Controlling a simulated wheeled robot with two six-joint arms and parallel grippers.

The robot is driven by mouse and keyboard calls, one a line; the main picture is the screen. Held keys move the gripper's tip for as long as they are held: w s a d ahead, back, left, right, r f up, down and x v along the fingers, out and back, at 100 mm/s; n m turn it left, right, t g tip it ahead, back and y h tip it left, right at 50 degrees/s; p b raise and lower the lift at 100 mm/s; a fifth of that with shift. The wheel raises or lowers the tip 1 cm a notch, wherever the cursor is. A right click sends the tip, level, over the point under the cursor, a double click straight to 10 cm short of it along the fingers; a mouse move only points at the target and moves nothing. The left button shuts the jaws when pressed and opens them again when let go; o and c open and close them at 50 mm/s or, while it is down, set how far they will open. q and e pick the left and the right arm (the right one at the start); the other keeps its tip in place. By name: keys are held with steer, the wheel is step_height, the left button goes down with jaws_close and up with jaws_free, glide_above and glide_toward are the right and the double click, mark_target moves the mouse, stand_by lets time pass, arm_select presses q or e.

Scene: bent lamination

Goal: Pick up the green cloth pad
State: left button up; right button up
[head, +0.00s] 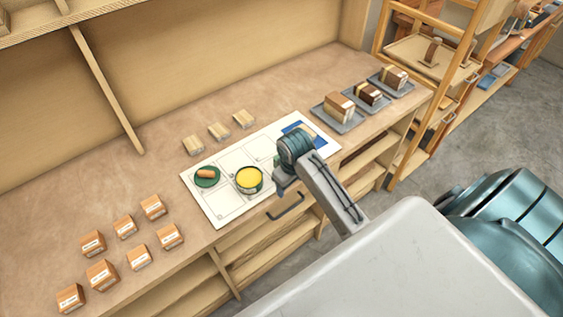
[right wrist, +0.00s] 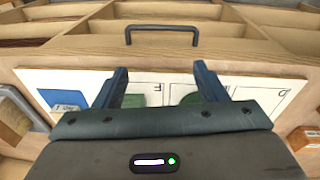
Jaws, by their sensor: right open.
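A round dark green pad (head: 208,183), with a brown roll-shaped piece on top, lies at the left end of a white printed board (head: 226,211). It is the clearest green pad-like thing in the head view; I cannot tell its material. A pot of yellow stuff (head: 249,178) stands to its right. My right gripper (head: 276,187) hangs over the board, right of the pot and apart from the pad. In the right wrist view its two open fingers (right wrist: 160,85) have nothing held between them. A green patch (right wrist: 190,98) shows there, partly hidden; I cannot tell what it is. My left gripper is not visible.
Several labelled wooden blocks (head: 126,227) stand at the left and pale blocks (head: 219,130) behind the board. Grey trays (head: 344,124) with layered blocks are at the right. A drawer handle (head: 286,207) juts from the bench front. A blue sheet (head: 318,141) lies on the board's right end.

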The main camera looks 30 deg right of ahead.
steer(key=shift+g+y, duration=0.3)
steer(key=shift+g, duration=0.3)
steer(key=w+d+r+b, duration=0.1)
steer(key=w, duration=0.3)
steer(key=w+d+r+b, duration=0.1)
steer(key=w+d, duration=0.1)
steer(key=w, duration=0.2)
steer(key=w+d+r+b, duration=0.1)
steer(key=w+r, duration=0.1)
steer(key=w, duration=0.2)
steer(key=shift+d, duration=0.2)
steer(key=shift+f, duration=0.4)
steer(key=shift+f+p, duration=0.3)
steer(key=shift+f, duration=0.3)
steer(key=shift+f+p, duration=0.55)
steer(key=f, duration=0.1)
steer(key=f+p, duration=0.2)
steer(key=f, duration=0.1)
steer(key=shift+s+f, duration=0.1)
steer(key=shift+s, duration=0.15)
steer(key=shift+f, duration=0.2)
steer(key=c, duration=1)
